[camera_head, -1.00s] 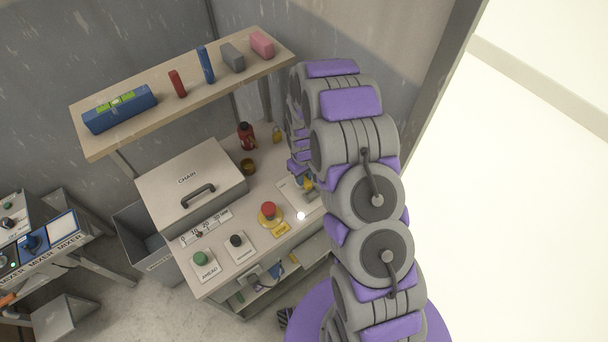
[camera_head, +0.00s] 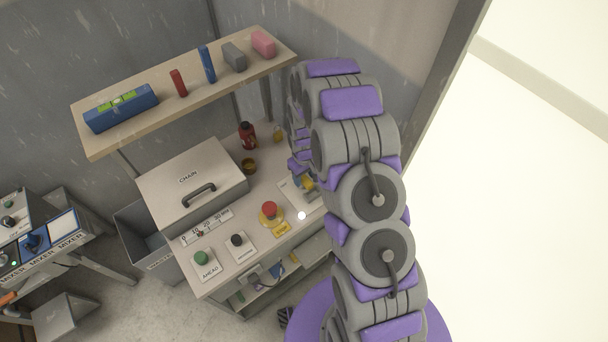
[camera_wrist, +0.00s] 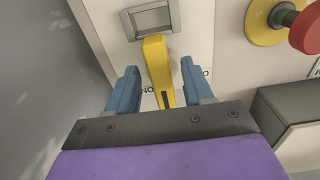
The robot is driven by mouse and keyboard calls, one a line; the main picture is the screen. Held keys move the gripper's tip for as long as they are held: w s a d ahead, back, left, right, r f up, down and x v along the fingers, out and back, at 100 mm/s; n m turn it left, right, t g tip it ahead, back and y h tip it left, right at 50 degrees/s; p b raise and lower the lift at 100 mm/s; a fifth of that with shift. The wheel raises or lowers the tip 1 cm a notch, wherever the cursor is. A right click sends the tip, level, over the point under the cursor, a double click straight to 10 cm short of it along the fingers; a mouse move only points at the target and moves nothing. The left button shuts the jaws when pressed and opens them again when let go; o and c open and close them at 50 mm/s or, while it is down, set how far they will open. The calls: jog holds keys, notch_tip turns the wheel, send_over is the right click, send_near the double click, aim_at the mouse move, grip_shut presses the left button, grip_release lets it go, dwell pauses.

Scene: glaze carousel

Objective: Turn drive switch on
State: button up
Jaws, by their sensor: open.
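The drive switch shows in the wrist view as a yellow lever (camera_wrist: 158,68) on a pale plate (camera_wrist: 108,18) with a grey framed piece above it. Lettering reading "ON" shows left of the lever, and partly hidden lettering shows at its right. My gripper (camera_wrist: 163,90) is open, with one blue finger on each side of the lever. Gaps show between the lever and both fingers. In the head view the yellow lever (camera_head: 308,184) is partly hidden by my gripper (camera_head: 300,168) at the bench's right end.
The red mushroom button (camera_head: 269,209) on its yellow base stands beside the switch plate. A black knob (camera_head: 236,240), green button (camera_head: 201,257) and the lidded chain box (camera_head: 188,172) are farther left. A shelf (camera_head: 190,88) with several items overhangs the back. A red bottle (camera_head: 247,135) stands behind.

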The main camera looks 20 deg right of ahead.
aim_at(304, 177)
notch_tip(304, 177, up, 17)
jog(key=p, duration=0.1)
jog(key=shift+r, duration=0.15)
dwell(0.4)
dwell(0.4)
